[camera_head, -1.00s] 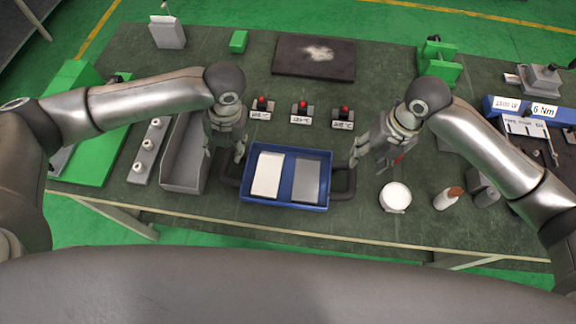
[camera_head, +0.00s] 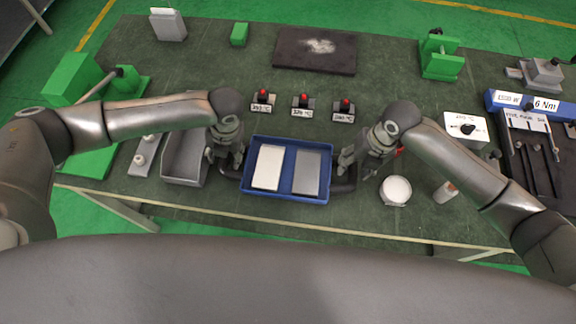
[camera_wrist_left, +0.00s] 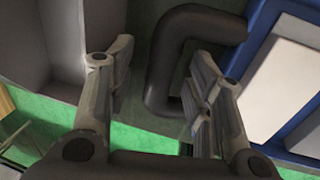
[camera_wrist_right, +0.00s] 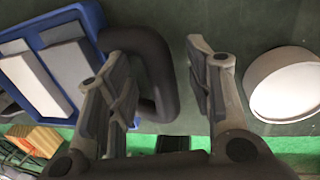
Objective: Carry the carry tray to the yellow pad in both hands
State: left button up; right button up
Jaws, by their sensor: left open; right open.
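The blue carry tray (camera_head: 287,197) lies on the dark green bench top and holds a white plate (camera_head: 267,168) and a grey plate (camera_head: 306,173). It has a black loop handle at each end. My left gripper (camera_head: 226,160) is open at the left handle; in the left wrist view the handle (camera_wrist_left: 163,65) passes between its spread fingers. My right gripper (camera_head: 352,166) is open at the right handle; in the right wrist view the handle (camera_wrist_right: 160,75) runs between its fingers. Neither gripper is closed on a handle. I cannot make out a yellow pad.
A grey open bin (camera_head: 184,174) stands close left of my left gripper. A round white dish (camera_head: 396,190) and a small bottle (camera_head: 446,192) stand right of the tray. Red-button units (camera_head: 303,103) sit behind it. The bench's front edge runs close in front of the tray.

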pick_arm(q)
jog(key=shift+a+f, duration=0.2)
jog(key=shift+f, duration=0.65)
pick_arm(e)
jog(key=shift+a+f, duration=0.2)
jog(key=shift+f, duration=0.7)
pick_arm(q)
grip_shut()
pick_arm(e)
grip_shut()
